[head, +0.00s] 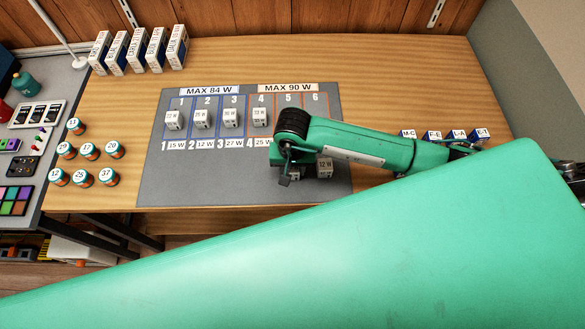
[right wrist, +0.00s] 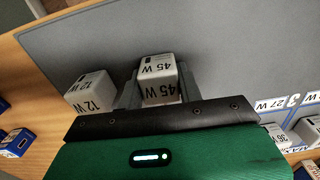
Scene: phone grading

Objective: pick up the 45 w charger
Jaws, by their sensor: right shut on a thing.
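The 45 W charger (right wrist: 160,80) is a white block with black lettering, seen in the right wrist view between my right gripper's two grey fingers (right wrist: 158,88). The fingers are shut on its sides. In the head view my right gripper (head: 286,176) points down at the lower right part of the grey mat, and the arm mostly hides the held charger. I cannot tell whether the charger touches the mat. A white 12 W charger (head: 325,167) stands just right of the gripper; it also shows at left in the right wrist view (right wrist: 91,91). My left gripper is not in view.
The grey mat (head: 190,190) has numbered slots, with white chargers (head: 203,119) in several of them. Numbered jars (head: 87,151) stand left of it, white boxes (head: 137,50) at the back left. Small blue-and-white blocks (head: 433,135) stand at right. My green arm covers the front.

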